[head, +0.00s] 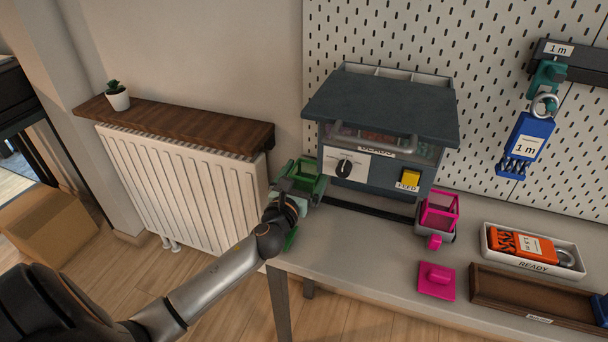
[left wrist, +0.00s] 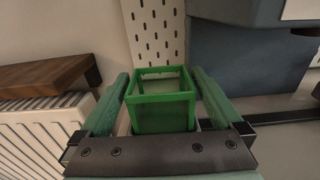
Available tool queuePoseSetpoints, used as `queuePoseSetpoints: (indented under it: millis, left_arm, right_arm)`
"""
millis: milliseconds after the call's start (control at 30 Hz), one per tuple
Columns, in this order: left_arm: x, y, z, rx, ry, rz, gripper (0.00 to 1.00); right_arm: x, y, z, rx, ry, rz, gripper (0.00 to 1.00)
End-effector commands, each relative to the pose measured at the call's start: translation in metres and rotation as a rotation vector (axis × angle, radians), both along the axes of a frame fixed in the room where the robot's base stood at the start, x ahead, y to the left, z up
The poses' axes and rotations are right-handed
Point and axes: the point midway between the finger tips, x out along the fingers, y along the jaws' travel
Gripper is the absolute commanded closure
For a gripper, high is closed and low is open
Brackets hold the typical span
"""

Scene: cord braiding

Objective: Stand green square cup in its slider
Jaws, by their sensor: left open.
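The green square cup (head: 309,182) stands upright at the left end of the dark rail, left of the machine. In the left wrist view the cup (left wrist: 163,112) is an open green frame between my fingers. Pale grey edges show beside its lower part; its base is hidden, so I cannot tell how it sits in its slider. My left gripper (head: 291,186) is open, with one finger on each side of the cup (left wrist: 160,78). I cannot tell whether the fingers touch it. My right gripper is not in view.
The dark machine (head: 380,110) stands close right of the cup. A pink square cup (head: 440,212) stands at the rail's right end. A pink plate with a knob (head: 436,281) lies on the bench. A white radiator (head: 185,185) is left. A READY tray (head: 492,246) is right.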

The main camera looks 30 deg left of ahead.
Motion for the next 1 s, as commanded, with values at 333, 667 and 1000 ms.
queuePoseSetpoints:
  millis: [333,667,1000]
  left_arm:
    - [-0.039,-0.009,0.002,0.0,0.003,-0.001,0.0]
    - [-0.097,-0.023,0.002,0.0,0.002,0.0,0.0]
    - [-0.117,-0.028,0.003,0.0,-0.001,0.0,0.0]
  right_arm:
    - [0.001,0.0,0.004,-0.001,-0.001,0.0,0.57]
    - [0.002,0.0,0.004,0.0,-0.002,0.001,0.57]
    - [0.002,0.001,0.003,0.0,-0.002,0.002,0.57]
